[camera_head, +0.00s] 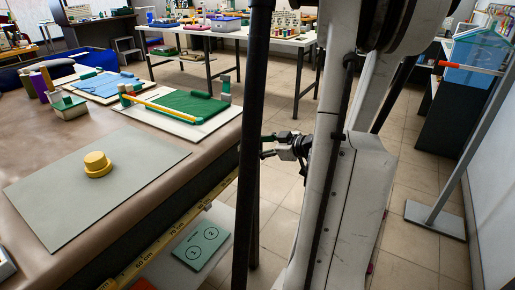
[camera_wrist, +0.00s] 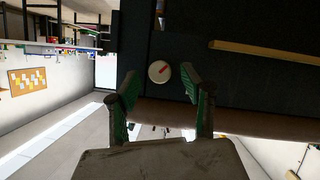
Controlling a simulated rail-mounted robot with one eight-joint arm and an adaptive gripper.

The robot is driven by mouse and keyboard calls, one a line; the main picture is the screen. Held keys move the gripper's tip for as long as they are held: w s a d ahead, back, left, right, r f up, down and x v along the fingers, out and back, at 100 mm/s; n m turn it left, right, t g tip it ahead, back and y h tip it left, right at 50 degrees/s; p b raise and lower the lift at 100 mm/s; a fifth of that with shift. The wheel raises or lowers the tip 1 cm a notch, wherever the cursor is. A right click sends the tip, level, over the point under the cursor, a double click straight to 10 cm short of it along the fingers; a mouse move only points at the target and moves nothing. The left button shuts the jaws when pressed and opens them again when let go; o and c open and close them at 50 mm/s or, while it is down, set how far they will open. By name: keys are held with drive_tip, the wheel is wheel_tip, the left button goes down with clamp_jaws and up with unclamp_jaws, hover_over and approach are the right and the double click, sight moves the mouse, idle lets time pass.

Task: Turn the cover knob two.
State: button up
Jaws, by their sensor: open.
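In the wrist view a round white knob (camera_wrist: 159,72) with a red mark sits on a dark panel (camera_wrist: 215,85). The red mark points up and to the right in that picture. My gripper (camera_wrist: 160,86) is open, its two green-padded fingers on either side of the knob in the picture, with nothing between them. I cannot tell how far the fingers are from the knob; no contact shows. In the head view my gripper (camera_head: 265,146) is beside the table's right edge. The knob does not show there. A green card (camera_head: 200,249) bears two circles numbered 1 and 2.
A brown table (camera_head: 155,144) fills the left, with a yellow round piece (camera_head: 97,164) on a grey mat (camera_head: 60,208). A yellow measuring strip (camera_head: 168,239) runs along its edge. A grey stand (camera_head: 436,222) is at the right. Tiled floor lies open behind my arm.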

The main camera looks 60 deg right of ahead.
drive_tip(key=shift+x, duration=0.85)
clamp_jaws()
